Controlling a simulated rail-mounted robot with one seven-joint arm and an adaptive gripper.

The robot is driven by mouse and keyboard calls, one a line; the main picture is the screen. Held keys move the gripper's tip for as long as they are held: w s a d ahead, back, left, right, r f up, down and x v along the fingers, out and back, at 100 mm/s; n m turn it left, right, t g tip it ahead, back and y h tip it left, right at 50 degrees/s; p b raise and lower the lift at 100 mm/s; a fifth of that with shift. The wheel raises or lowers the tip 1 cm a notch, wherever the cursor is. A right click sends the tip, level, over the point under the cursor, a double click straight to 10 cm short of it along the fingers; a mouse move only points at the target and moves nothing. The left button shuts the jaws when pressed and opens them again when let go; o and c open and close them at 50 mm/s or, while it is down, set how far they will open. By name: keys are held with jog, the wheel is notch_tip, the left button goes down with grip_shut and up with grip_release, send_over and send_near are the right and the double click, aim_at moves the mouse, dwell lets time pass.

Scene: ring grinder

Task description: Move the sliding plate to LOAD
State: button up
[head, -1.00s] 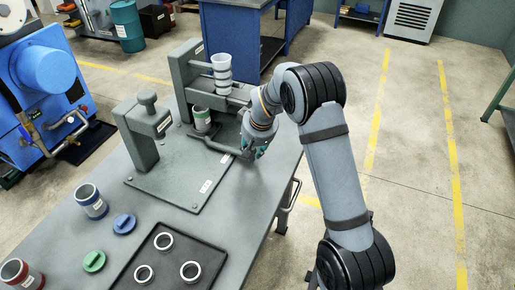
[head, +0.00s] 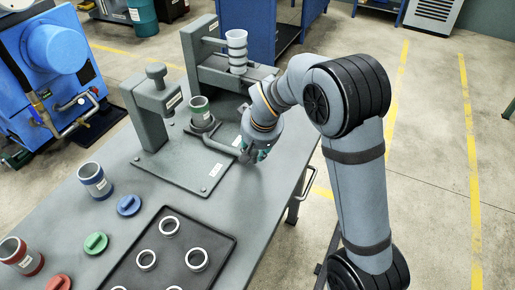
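The sliding plate (head: 213,140) is a dark grey plate on the grinder's fixture, with a bent handle (head: 231,150) reaching right. A green-banded grey cup (head: 200,112) stands upright on it, beside the post with the round knob (head: 156,72). My gripper (head: 259,154) is at the handle's right end and appears closed around it; the fingertips are small and partly hidden by my wrist. White labels on the fixture are too small to read.
A black tray with rings (head: 222,243), a blue-banded cup (head: 94,180), a red-banded cup (head: 22,256) and blue, green and red caps lie nearer on the table (head: 122,245). A blue machine (head: 55,60) stands left. The floor right of the table is open.

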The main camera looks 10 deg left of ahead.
jog(key=o, duration=0.4)
jog(key=shift+a+r, duration=0.25)
jog(key=shift+a, duration=0.25)
jog(key=shift+c, duration=0.2)
jog(key=shift+o, duration=0.3)
jog(key=shift+d+f, duration=0.1)
jog(key=shift+d, duration=0.1)
jog(key=v, duration=1.2)
jog(key=shift+s, duration=0.15)
jog(key=shift+a+f, duration=0.1)
jog(key=x, duration=1.2)
jog(key=shift+w+d, duration=0.4)
jog(key=shift+w, duration=0.15)
jog(key=shift+w+a+p, duration=0.1)
jog(key=shift+p, duration=0.2)
